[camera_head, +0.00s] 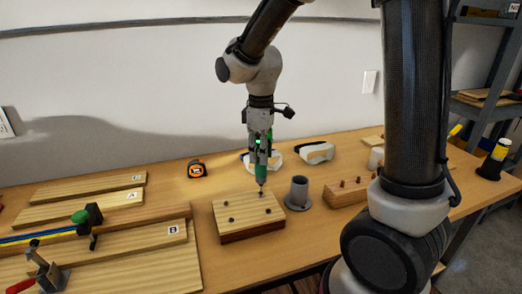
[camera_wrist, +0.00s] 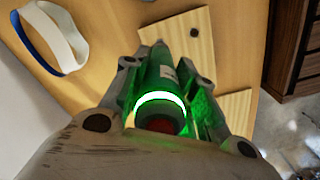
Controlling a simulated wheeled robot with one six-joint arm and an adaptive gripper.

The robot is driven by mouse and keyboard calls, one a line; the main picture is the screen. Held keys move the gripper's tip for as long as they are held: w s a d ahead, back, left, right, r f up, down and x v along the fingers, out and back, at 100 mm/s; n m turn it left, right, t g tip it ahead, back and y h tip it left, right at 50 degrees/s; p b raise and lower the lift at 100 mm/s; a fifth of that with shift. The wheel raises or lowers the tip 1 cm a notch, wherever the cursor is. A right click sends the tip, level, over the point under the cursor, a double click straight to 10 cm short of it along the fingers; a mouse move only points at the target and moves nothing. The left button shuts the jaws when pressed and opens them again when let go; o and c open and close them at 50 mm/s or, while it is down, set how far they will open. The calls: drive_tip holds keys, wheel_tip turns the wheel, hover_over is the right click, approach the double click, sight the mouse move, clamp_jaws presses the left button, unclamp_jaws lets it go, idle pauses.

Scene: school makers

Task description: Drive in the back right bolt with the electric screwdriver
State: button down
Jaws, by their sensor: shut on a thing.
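My gripper (camera_head: 259,148) is shut on a green electric screwdriver (camera_head: 261,172), which points down and shows a lit green ring in the wrist view (camera_wrist: 160,97). Its tip is at the back right corner of a light wooden block (camera_head: 248,224) on the bench. The back right bolt (camera_head: 262,193) is right under the tip; whether they touch I cannot tell. Other dark bolts sit at the back left (camera_head: 226,203), front left (camera_head: 231,219) and front right (camera_head: 268,211) of the block. In the wrist view, the screwdriver hides part of the block (camera_wrist: 190,40).
A grey cup-like holder (camera_head: 299,192) stands right of the block, with a wooden bolt rack (camera_head: 346,192) beyond it. Safety glasses (camera_head: 316,152) and a tape measure (camera_head: 196,169) lie behind. Boards (camera_head: 125,262) and clamps (camera_head: 48,273) fill the left side. Bench (camera_head: 285,250) in front is clear.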

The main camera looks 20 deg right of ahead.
drive_tip(key=shift+f, duration=0.95)
idle(3.5)
